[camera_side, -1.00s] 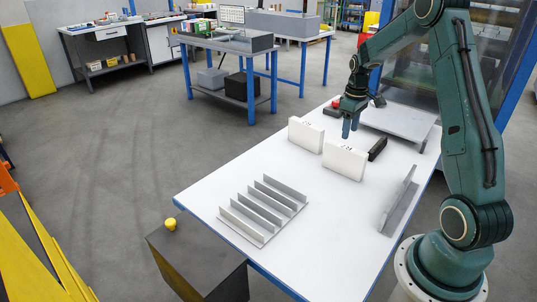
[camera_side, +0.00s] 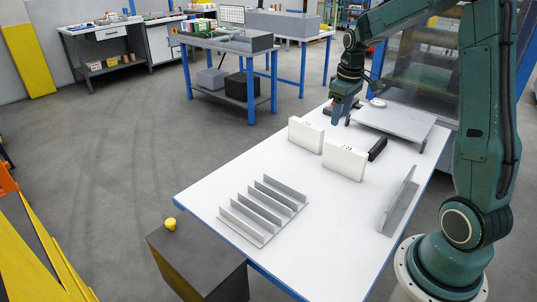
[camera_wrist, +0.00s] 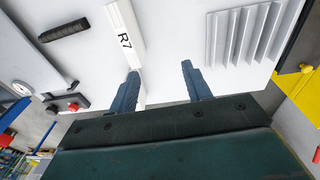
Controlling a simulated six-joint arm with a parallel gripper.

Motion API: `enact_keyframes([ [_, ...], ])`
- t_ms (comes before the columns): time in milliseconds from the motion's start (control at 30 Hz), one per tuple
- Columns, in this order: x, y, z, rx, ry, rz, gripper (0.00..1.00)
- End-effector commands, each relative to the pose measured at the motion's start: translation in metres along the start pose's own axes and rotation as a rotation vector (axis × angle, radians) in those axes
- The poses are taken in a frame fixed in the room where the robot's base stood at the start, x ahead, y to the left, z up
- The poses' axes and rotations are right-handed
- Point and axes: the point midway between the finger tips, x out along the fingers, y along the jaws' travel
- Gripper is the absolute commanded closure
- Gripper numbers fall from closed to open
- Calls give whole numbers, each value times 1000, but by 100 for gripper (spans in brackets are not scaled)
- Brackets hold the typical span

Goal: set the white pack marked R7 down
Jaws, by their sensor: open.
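The white pack marked R7 (camera_wrist: 125,40) shows in the wrist view, its black lettering readable, ahead of my left-hand finger. In the side view two white packs stand upright on the white table, nearly end to end. The one nearer the black bar (camera_side: 345,160) appears to be R7, though its lettering is too small to read there. The other white pack (camera_side: 305,135) stands to its left. My gripper (camera_side: 341,112) is behind the packs, clear of R7. In the wrist view my gripper (camera_wrist: 160,82) has its fingers wide apart; a white strip beside the left-hand finger is partly hidden.
A grey slotted rack (camera_side: 262,210) lies at the table's front left. A black bar (camera_side: 377,149) lies behind the right pack. A grey raised plate (camera_side: 395,122) stands at the back, and a grey angled piece (camera_side: 398,205) at the right. The front right tabletop is clear.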

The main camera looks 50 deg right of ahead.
Motion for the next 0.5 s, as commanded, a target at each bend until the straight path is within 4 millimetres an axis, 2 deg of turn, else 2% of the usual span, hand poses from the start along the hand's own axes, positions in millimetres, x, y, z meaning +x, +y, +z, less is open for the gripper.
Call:
enact_keyframes([
  [33, -14, -14, 2, -6, 19, 8, 51],
  [200, -49, -55, 13, -4, 71, 23, 51],
  [500, -95, -121, 49, -2, 168, 30, 51],
])
